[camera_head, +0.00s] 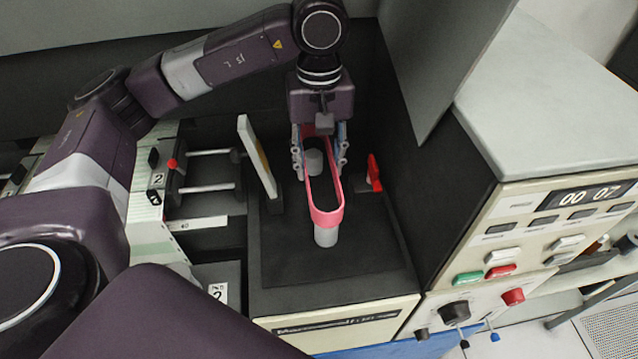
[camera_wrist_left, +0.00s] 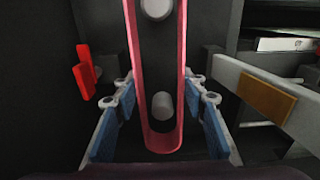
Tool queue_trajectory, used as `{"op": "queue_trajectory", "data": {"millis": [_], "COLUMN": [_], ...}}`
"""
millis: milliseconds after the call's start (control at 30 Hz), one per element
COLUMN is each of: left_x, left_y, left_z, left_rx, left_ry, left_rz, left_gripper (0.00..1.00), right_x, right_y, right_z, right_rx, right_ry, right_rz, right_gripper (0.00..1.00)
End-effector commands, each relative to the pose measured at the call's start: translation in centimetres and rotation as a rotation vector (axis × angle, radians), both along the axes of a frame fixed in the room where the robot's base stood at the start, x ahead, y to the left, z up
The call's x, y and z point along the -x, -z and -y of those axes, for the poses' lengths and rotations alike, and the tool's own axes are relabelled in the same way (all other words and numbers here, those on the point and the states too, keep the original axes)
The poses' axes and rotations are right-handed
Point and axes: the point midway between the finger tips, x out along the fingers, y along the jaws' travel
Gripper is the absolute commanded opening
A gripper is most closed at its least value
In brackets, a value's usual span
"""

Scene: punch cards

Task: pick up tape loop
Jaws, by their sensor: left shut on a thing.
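The tape loop (camera_head: 327,217) is a long pink band with rounded ends. My right gripper is not in view.
A red lever (camera_head: 374,172) stands right of the loop. An upright pale plate (camera_head: 256,155) stands to the left, beside two rods (camera_head: 209,187). A control panel with buttons and a counter (camera_head: 585,196) is at the right. The dark machine bed (camera_head: 375,240) is clear near its front.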

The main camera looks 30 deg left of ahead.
Motion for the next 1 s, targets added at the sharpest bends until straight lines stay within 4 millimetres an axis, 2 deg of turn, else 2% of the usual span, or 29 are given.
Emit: {"op": "queue_trajectory", "data": {"millis": [133,200,300,500,700,1000], "left_x": [-0.1,-0.1,-0.1,0.0,0.0,0.0], "left_y": [-4.1,-6.0,-8.1,-11.0,-12.3,-12.6], "left_z": [0.1,0.0,0.0,0.0,0.0,0.0], "left_rx": [0.002,-0.001,-0.001,-0.001,-0.001,0.0], "left_ry": [0.003,0.0,-0.001,0.0,0.0,0.0], "left_rz": [0.008,0.006,0.006,0.003,0.001,-0.001], "left_gripper": [0.22,0.22,0.22,0.22,0.22,0.22], "right_x": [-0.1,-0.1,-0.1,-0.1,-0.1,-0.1], "right_y": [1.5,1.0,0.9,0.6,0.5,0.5], "right_z": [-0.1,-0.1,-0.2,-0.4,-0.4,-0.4], "right_rx": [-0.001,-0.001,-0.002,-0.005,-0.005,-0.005], "right_ry": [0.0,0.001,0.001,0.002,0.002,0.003], "right_rz": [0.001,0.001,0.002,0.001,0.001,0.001], "right_gripper": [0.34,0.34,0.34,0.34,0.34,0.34]}}
